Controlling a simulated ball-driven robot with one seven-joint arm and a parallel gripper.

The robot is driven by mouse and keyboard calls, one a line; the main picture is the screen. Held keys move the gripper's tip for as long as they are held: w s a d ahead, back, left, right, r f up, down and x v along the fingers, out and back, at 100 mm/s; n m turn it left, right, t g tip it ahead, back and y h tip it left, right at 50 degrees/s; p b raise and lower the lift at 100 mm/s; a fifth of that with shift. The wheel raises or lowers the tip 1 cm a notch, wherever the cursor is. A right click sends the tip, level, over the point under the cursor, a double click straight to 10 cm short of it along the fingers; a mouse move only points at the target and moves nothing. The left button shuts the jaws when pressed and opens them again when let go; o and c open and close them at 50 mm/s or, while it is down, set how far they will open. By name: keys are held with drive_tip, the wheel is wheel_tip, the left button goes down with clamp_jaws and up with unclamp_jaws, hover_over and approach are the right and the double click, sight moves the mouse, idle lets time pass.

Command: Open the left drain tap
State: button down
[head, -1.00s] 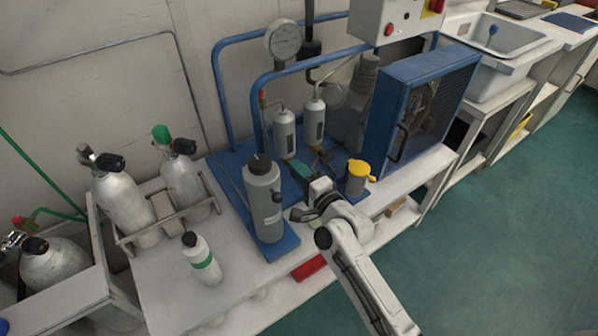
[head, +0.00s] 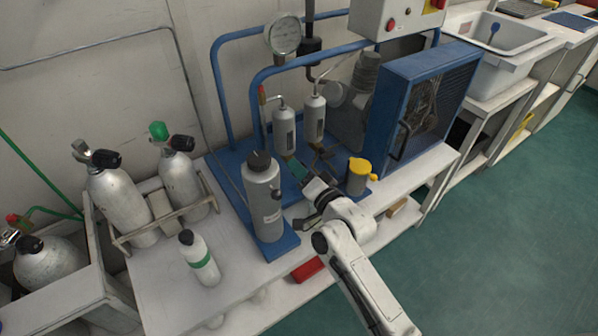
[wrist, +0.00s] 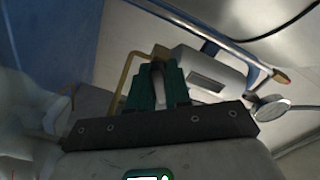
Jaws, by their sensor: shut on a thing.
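Two grey filter canisters stand at the back of the blue compressor frame: the left one (head: 284,131) and the right one (head: 314,119). My gripper (head: 295,166) reaches in low, just under the left canister. In the wrist view its green fingers (wrist: 159,88) are closed around a small pale piece (wrist: 158,76), which I take as the lever of the left drain tap. The fingers hide most of it, so its angle is hard to tell. Behind them a canister with a dark label (wrist: 208,80) and a brass pipe (wrist: 125,80) show.
A grey bottle (head: 262,200) stands close left of my gripper. A yellow-capped pot (head: 358,175) stands close on the right. The blue fan housing (head: 420,105) is beyond it. The floor at right is clear.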

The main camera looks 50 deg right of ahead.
drive_tip(key=n, duration=0.2)
drive_tip(key=n+b, duration=0.1)
drive_tip(key=n, duration=0.1)
drive_tip(key=shift+f+n+b, duration=0.2)
drive_tip(key=shift+n+b, duration=0.1)
drive_tip(key=n+b, duration=0.1)
drive_tip(key=n, duration=0.3)
drive_tip(key=shift+r, duration=0.1)
drive_tip(key=shift+n, duration=0.3)
drive_tip(key=c, duration=1.1)
unclamp_jaws()
drive_tip(key=shift+c, duration=0.2)
drive_tip(key=p+v, duration=0.1)
drive_tip(key=v, duration=1)
drive_tip(key=shift+r, duration=0.1)
